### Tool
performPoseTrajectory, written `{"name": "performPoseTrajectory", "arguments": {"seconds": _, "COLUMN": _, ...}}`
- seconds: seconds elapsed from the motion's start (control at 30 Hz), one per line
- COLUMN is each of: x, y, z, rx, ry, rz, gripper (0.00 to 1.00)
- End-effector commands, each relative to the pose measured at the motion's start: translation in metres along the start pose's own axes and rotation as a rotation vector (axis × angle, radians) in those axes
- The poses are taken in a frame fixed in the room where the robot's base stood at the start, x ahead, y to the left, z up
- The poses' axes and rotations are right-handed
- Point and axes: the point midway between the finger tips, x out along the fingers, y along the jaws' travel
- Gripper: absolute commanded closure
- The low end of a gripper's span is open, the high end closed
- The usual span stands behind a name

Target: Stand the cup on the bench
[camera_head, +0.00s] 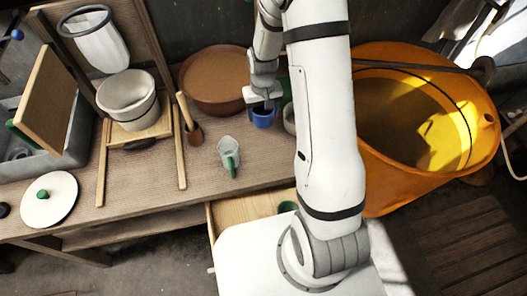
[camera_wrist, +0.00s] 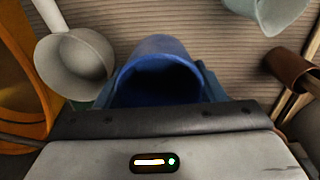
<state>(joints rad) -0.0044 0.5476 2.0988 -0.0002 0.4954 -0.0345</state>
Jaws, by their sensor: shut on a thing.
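A small blue cup (camera_head: 263,118) is between the fingers of my gripper (camera_head: 264,104), just in front of the brown bowl. In the wrist view the blue cup (camera_wrist: 158,72) fills the jaws, its dark opening towards the camera, and my gripper (camera_wrist: 160,95) is shut on it. The wooden bench (camera_head: 150,190) lies below. I cannot tell whether the cup's base touches the bench or hangs just above it.
A large brown bowl (camera_head: 216,80) stands behind the cup. A pale jug with a green handle (camera_head: 229,156) stands front left. A pale ladle-like vessel (camera_wrist: 75,62) is close beside the cup. A large orange tub (camera_head: 420,182) is at right. Bare bench lies around the jug.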

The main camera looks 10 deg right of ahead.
Motion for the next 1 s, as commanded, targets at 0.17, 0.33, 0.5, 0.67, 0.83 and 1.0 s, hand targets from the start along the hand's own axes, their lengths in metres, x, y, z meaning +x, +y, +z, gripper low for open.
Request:
{"name": "performPoseTrajectory", "arguments": {"seconds": 0.17, "x": 0.008, "y": -0.001, "z": 0.026, "rx": -0.152, "ry": 0.005, "rz": 0.001, "gripper": 0.63}}
{"name": "performPoseTrajectory", "arguments": {"seconds": 0.33, "x": 0.005, "y": -0.001, "z": 0.051, "rx": -0.282, "ry": 0.005, "rz": 0.002, "gripper": 0.63}}
{"name": "performPoseTrajectory", "arguments": {"seconds": 0.5, "x": 0.007, "y": -0.001, "z": 0.064, "rx": -0.345, "ry": 0.0, "rz": 0.001, "gripper": 0.63}}
{"name": "performPoseTrajectory", "arguments": {"seconds": 0.67, "x": 0.033, "y": -0.002, "z": 0.066, "rx": -0.354, "ry": -0.006, "rz": 0.0, "gripper": 0.63}}
{"name": "performPoseTrajectory", "arguments": {"seconds": 0.83, "x": 0.054, "y": -0.002, "z": 0.065, "rx": -0.352, "ry": -0.002, "rz": 0.001, "gripper": 0.63}}
{"name": "performPoseTrajectory", "arguments": {"seconds": 1.0, "x": 0.069, "y": -0.002, "z": 0.065, "rx": -0.352, "ry": -0.003, "rz": 0.001, "gripper": 0.63}}
